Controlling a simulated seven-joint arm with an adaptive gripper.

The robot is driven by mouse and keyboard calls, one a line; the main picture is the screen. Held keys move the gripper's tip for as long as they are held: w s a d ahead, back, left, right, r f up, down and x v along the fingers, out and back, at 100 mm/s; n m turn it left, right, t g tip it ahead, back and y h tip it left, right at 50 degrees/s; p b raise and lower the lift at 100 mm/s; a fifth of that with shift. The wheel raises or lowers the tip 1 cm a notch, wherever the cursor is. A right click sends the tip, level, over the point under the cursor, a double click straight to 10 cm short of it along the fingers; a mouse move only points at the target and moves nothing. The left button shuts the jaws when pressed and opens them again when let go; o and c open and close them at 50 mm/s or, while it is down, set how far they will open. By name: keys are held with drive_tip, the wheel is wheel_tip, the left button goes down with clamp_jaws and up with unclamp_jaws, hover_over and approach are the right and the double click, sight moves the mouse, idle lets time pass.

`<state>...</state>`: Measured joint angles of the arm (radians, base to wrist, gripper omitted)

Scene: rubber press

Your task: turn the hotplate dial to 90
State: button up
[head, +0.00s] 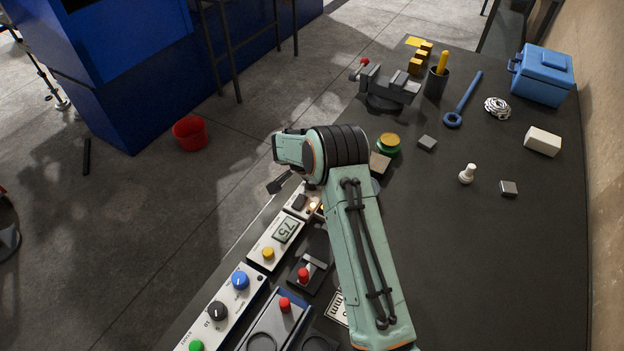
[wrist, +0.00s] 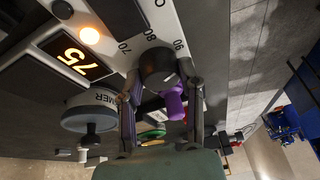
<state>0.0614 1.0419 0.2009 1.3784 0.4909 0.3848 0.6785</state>
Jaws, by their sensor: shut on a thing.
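The hotplate dial (wrist: 156,66) is a dark round knob on a white panel, with the marks 70, 80 and 90 around it in the wrist view. My gripper (wrist: 160,92) has its two dark fingers on either side of the dial and is shut on it. An orange display (wrist: 72,58) beside it reads 75, and an orange lamp (wrist: 88,36) is lit. The dial's pointer cannot be made out. In the head view my arm hides the dial, and only part of the hotplate panel (head: 297,205) shows.
Below it stand a panel with a green display (head: 286,230), a red-knobbed lever (head: 303,275) and a panel with blue and black knobs (head: 217,311). A vise (head: 388,90) and a green-and-yellow round item (head: 388,145) lie farther up the dark bench. A purple piece (wrist: 175,103) shows between my fingers.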

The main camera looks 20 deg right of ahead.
drive_tip(key=shift+m, duration=0.6)
drive_tip(key=shift+g, duration=0.3)
drive_tip(key=o, duration=1.2)
drive_tip(key=shift+c, duration=0.2)
drive_tip(key=shift+r, duration=0.1)
drive_tip(key=v, duration=1.1)
drive_tip(key=shift+a+r, duration=0.25)
drive_tip(key=shift+a, duration=0.1)
drive_tip(key=shift+s, duration=0.15)
